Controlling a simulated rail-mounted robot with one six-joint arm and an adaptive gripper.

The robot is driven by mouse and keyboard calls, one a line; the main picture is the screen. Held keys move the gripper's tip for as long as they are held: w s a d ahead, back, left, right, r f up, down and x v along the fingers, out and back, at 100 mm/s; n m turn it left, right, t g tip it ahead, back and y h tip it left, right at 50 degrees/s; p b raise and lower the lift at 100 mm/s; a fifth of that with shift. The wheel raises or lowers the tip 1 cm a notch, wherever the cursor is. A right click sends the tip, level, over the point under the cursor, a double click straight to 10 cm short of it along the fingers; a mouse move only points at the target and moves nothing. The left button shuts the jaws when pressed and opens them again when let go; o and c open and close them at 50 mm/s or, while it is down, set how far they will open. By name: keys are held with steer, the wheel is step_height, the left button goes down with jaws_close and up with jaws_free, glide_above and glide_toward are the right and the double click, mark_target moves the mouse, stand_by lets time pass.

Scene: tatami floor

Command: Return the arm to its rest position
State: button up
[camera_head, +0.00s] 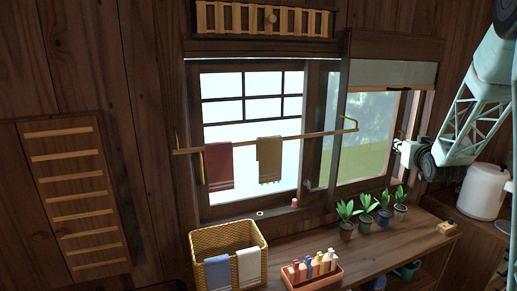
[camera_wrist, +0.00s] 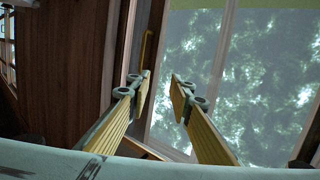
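My gripper (camera_wrist: 160,82) is open and empty in the wrist view, its two yellow-padded fingers apart with the window behind the gap. In the head view my arm (camera_head: 480,90) comes in from the upper right. Its wrist end hangs in front of the right side of the window, above the counter, and the fingers are too small there to make out. Nothing is held.
A brass rail (camera_head: 300,138) carries a red towel (camera_head: 219,166) and a tan towel (camera_head: 270,160). Below stand a wicker basket (camera_head: 228,240), a bottle tray (camera_head: 313,281), potted plants (camera_head: 366,222) and a white canister (camera_head: 484,190). The counter middle (camera_head: 365,256) is clear.

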steer(key=s+a+r+g+y, duration=0.1)
steer(key=s+a+r+g, duration=0.25)
steer(key=s+a, duration=0.9)
steer(key=s+a+r+g+y, duration=0.1)
steer(key=s+a+r+g, duration=0.25)
steer(key=s+a, duration=0.9)
steer(key=s+a+f+g, duration=0.1)
steer(key=s+a, duration=0.3)
steer(key=s, duration=1)
steer(key=s+a+f+n+g+y, duration=0.1)
steer(key=s+a, duration=0.3)
steer(key=s, duration=1.1)
steer(key=s+a+f+n+g+y, duration=0.1)
steer(key=s+a+f+g, duration=0.1)
steer(key=s, duration=1.2)
steer(key=shift+s+a+f+g, duration=0.35)
steer(key=shift+a+f, duration=0.4)
steer(key=shift+a, duration=0.25)
